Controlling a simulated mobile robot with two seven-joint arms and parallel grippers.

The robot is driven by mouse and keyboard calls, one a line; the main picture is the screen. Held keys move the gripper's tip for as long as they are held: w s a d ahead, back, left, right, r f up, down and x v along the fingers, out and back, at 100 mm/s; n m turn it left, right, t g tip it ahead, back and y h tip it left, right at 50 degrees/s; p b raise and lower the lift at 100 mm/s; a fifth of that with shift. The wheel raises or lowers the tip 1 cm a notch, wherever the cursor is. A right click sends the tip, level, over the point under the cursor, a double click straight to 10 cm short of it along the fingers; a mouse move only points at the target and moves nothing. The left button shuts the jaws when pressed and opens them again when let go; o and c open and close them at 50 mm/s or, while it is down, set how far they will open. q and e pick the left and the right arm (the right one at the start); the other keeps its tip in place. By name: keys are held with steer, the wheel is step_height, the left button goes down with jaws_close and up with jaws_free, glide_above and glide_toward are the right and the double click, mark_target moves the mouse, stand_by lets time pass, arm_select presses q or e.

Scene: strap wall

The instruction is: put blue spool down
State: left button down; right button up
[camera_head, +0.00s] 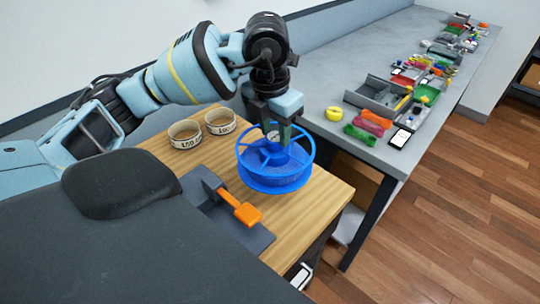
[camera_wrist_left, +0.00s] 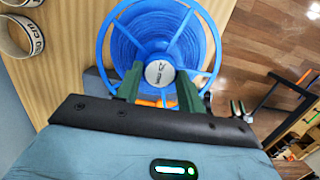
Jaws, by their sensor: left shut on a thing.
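The blue spool (camera_head: 274,178) is a wide spoked reel wound with blue material, low over the right part of the wooden table (camera_head: 322,196). My left gripper (camera_head: 280,140) comes down from above and is shut on the spool's hub. In the left wrist view the spool (camera_wrist_left: 150,35) fills the top middle, with its round silver hub label (camera_wrist_left: 159,73) between the dark green fingers (camera_wrist_left: 158,90). I cannot tell whether the spool's underside touches the wood. My right gripper is not in view.
Two white labelled rings (camera_head: 185,134) and (camera_head: 220,122) stand at the table's back left. A grey device with an orange lever (camera_head: 240,207) sits close in front of the spool. A grey bench (camera_head: 330,85) with trays and straps (camera_head: 372,122) lies behind.

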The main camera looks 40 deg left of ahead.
mark_target(274, 163)
arm_select(q)
steer(key=shift+f, duration=4.9)
steer(key=shift+f, duration=0.2)
steer(key=c, duration=0.9)
jaws_free()
steer(key=shift+s, duration=0.1)
steer(key=shift+r, duration=0.15)
steer(key=r, duration=0.4)
steer(key=s+r, duration=0.1)
steer(key=r, duration=0.7)
steer(key=shift+s, duration=0.2)
